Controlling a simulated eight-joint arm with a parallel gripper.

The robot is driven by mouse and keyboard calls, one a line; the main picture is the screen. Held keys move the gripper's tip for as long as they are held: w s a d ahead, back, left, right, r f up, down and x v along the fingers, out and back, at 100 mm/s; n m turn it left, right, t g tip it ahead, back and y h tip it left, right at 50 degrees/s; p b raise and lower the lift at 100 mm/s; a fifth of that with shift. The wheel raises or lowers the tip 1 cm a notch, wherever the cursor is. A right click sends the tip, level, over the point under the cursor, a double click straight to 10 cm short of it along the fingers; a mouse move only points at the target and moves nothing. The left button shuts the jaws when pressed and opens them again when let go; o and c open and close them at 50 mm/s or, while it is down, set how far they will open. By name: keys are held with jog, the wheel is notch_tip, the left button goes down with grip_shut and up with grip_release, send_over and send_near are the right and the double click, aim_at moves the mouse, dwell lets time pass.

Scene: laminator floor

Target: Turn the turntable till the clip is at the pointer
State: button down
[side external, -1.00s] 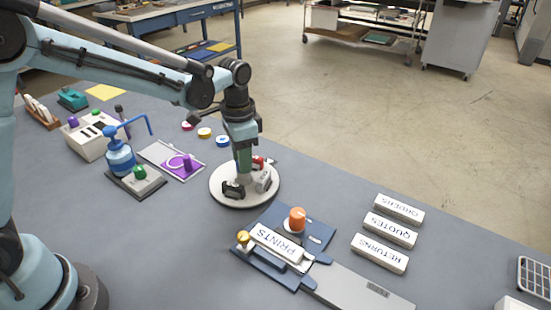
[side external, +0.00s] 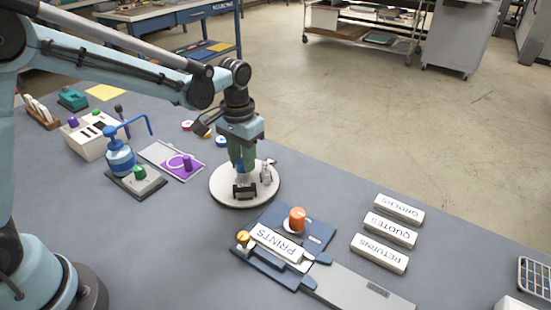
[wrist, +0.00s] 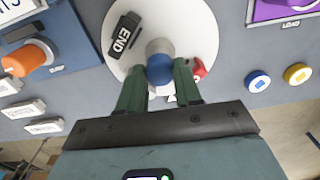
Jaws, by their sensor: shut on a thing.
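The turntable is a round white disc (side external: 226,192), also in the wrist view (wrist: 118,68). A blue knob (wrist: 160,70) stands at its middle on a grey post. My gripper (side external: 242,168) points down over the disc, its green fingers (wrist: 160,80) shut on the knob's two sides. A black block marked END (wrist: 122,36) lies on the disc, at its front in the side view (side external: 244,191). A grey metal piece (side external: 267,172), which looks like the clip, stands on its right. A red piece (wrist: 200,70) shows beside one finger. I cannot make out the pointer.
The blue laminator bed (side external: 318,232) with an orange knob (side external: 297,218) and a PRINTS block (side external: 279,243) is close in front of the disc. Several white labelled blocks (side external: 390,228) lie right. A purple LOAD plate (side external: 182,164) and a blue pump bottle (side external: 120,158) stand left.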

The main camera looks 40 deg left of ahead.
jog(key=shift+n, duration=13.8)
jog(key=c, duration=0.8)
grip_release()
jog(key=shift+o, duration=0.2)
jog(key=shift+r, duration=0.1)
notch_tip(320, 180, up, 12)
